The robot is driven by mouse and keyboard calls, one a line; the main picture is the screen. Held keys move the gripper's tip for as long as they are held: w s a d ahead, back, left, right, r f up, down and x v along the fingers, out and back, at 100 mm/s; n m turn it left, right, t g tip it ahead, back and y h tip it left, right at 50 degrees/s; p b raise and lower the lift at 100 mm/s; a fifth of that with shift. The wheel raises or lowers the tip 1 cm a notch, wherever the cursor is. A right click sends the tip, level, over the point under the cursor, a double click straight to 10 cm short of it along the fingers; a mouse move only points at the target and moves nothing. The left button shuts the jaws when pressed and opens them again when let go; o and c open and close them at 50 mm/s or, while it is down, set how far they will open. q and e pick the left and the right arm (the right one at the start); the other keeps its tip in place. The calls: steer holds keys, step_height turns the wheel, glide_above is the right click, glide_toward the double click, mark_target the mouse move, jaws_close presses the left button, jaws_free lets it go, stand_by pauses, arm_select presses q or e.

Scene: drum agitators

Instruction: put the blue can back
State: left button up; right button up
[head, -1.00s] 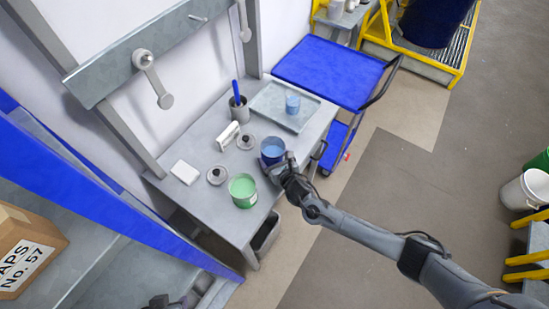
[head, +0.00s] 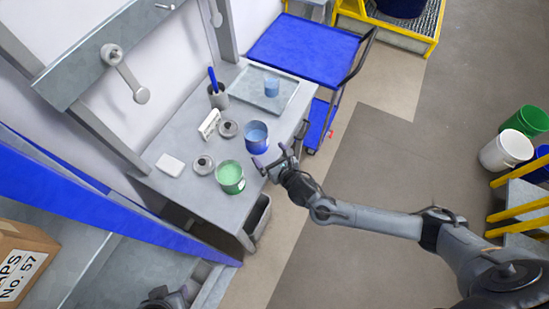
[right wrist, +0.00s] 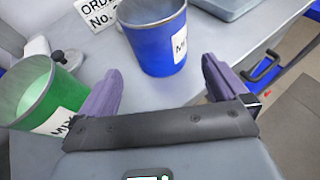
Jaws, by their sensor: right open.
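The blue can (head: 256,138) stands upright and open-topped on the grey bench, with pale blue contents. It carries a white label in the right wrist view (right wrist: 160,50). My right gripper (head: 272,166) is open and empty by the bench's front edge, on the near side of the blue can. In the right wrist view its two fingers (right wrist: 161,68) are spread, with the can just beyond their tips. A dark part of my left arm (head: 165,298) shows at the bottom edge; its jaws cannot be made out.
A green can (head: 230,178) stands close to the left of my right gripper. Two round lids (head: 203,165), a white card stand (head: 209,125), a white block (head: 170,165) and a dark cup (head: 218,97) are on the bench.

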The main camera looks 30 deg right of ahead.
steer(key=s+a+r+m+g, duration=0.1)
steer(key=s+a+m+g, duration=0.15)
steer(key=s+m, duration=0.5)
steer(key=s+a+r+m+g, duration=0.25)
steer(key=s+m, duration=0.25)
steer(key=m, duration=0.6)
steer(key=s+d+r+m+g, duration=0.2)
steer(key=s+d+m+g, duration=0.2)
steer(key=s+d+m, duration=0.4)
steer(key=s+m, duration=0.5)
steer(key=m, duration=0.3)
steer(key=shift+s+r+g+h, duration=0.2)
steer(key=shift+s+g+h, duration=0.2)
